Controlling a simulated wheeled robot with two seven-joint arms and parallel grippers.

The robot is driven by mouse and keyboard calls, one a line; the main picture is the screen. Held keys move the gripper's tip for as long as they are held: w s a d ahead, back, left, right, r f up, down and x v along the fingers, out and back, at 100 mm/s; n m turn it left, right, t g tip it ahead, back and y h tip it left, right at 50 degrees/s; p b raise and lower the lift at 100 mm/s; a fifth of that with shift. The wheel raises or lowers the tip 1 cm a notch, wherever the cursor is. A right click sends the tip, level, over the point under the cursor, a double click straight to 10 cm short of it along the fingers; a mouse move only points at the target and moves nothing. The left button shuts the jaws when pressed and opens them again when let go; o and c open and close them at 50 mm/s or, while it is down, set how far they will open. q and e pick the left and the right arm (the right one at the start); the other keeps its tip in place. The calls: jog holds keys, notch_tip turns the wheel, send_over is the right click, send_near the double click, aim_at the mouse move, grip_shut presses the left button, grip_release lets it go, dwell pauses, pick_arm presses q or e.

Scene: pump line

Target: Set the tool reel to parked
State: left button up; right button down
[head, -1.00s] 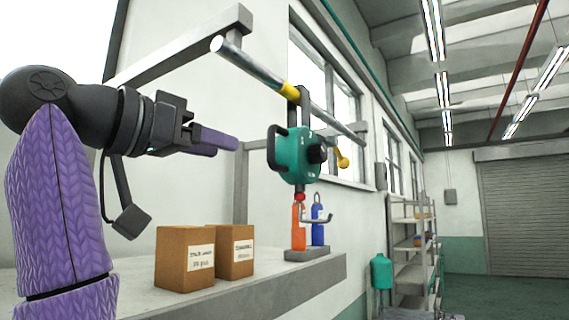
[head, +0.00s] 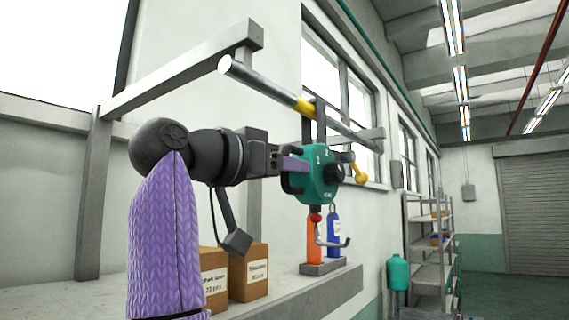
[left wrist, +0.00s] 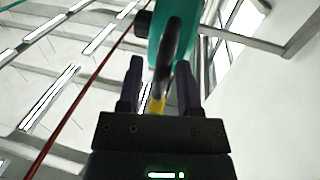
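The tool reel (head: 318,180) is a teal body with a black centre knob (head: 334,172). It hangs by a dark bracket from a steel rail (head: 270,88) with a yellow band. A black handle sits on its left side; it also shows in the left wrist view (left wrist: 172,45). My left gripper (head: 298,165) is at this handle. In the left wrist view its purple fingers (left wrist: 160,82) stand apart on either side of the handle, with gaps showing. A grey hook (head: 334,243) hangs under the reel below a red piece. My right gripper is out of view.
Below, a shelf (head: 325,292) holds brown boxes (head: 250,275) and a stand with an orange (head: 314,245) and a blue (head: 334,235) bottle-like item. A yellow-ended lever (head: 360,174) is right of the reel. Shelving (head: 428,270) stands further right.

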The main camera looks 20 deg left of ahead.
pick_arm(q)
jog(key=shift+w, duration=0.1)
jog(key=shift+c, duration=1.2)
grip_shut()
